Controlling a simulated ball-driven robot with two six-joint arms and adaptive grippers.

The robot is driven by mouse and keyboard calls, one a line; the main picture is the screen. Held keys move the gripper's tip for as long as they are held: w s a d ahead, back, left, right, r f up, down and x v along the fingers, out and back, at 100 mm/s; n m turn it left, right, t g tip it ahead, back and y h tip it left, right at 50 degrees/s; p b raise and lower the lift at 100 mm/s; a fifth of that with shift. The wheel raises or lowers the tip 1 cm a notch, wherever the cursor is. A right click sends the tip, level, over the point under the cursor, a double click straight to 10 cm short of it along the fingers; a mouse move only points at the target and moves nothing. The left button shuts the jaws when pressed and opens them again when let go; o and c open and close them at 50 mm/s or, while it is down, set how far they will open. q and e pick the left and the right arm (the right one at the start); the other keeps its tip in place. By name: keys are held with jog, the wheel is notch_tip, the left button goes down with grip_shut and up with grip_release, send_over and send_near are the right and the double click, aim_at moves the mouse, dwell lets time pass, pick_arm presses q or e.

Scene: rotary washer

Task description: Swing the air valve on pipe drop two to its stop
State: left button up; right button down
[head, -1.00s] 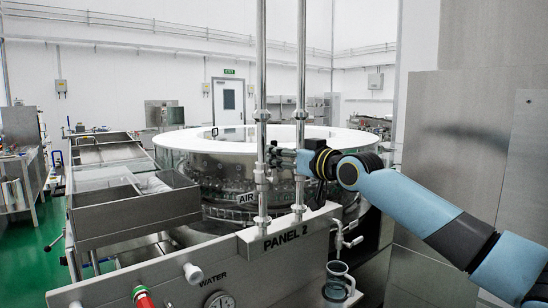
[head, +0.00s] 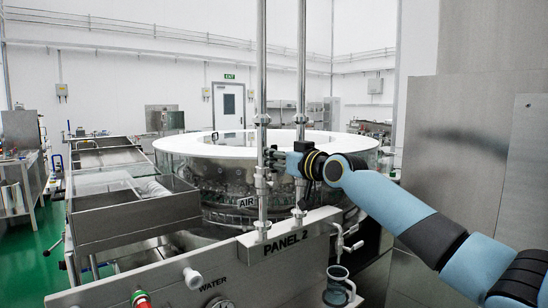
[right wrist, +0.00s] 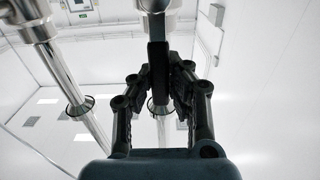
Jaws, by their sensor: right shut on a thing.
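Two upright steel pipes rise above the panel marked PANEL 2: a left pipe (head: 262,70) and a right pipe (head: 300,70). The AIR label (head: 247,202) sits beside the left pipe's foot. My right gripper (head: 277,158) is at valve height by the left pipe, reaching in from the right. In the right wrist view, my right gripper (right wrist: 158,85) has its fingers shut on a dark valve lever (right wrist: 158,55), with a pipe end just behind it. The lever is mostly hidden by the gripper in the head view. My left gripper is not in view.
The round washer (head: 270,145) stands behind the pipes. A steel cabinet (head: 465,150) is at right.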

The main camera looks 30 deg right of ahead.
jog(key=shift+a+f, duration=0.1)
jog(key=shift+a, duration=0.05)
dwell(0.3)
jog(key=a+n+b, duration=0.1)
jog(key=n+b, duration=0.1)
jog(key=a+f+n+b, duration=0.1)
jog(key=n+b, duration=0.1)
jog(key=a+f+n+b, duration=0.1)
jog(key=a+n+b, duration=0.1)
jog(key=n, duration=0.1)
jog(key=a+f+n+b, duration=0.3)
jog(key=f+n+b, duration=0.3)
jog(key=n, duration=0.5)
jog(key=shift+s+b, duration=0.3)
jog(key=shift+b, duration=0.4)
jog(key=c, duration=1.2)
grip_release()
jog(key=shift+r, duration=0.2)
jog(key=shift+c, duration=0.2)
